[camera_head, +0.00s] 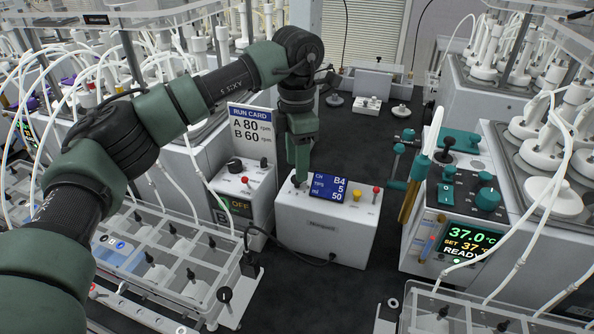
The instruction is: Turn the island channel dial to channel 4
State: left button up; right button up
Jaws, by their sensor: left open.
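The island unit is a white box (325,232) on the dark bench in the middle. Its blue display (328,188) reads CH B4, TIPS 5, ml 50. My left arm reaches in from the left, and its gripper (300,181) points down at the left part of the box's top. The gripper is open, its fingertips at the spot left of the display. The channel dial is mostly hidden by the fingers, so I cannot tell whether they touch it. My right gripper is not in view.
A white box with a black knob and a run card (251,136) stands left of the unit. A yellow button (357,195) and a red knob (376,190) sit right of the display. A heater unit reading 37.0 (468,238) stands at right.

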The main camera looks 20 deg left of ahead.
pick_arm(q)
notch_tip(320, 180, up, 5)
jog(key=shift+r+b, duration=0.1)
jog(key=shift+b, duration=0.2)
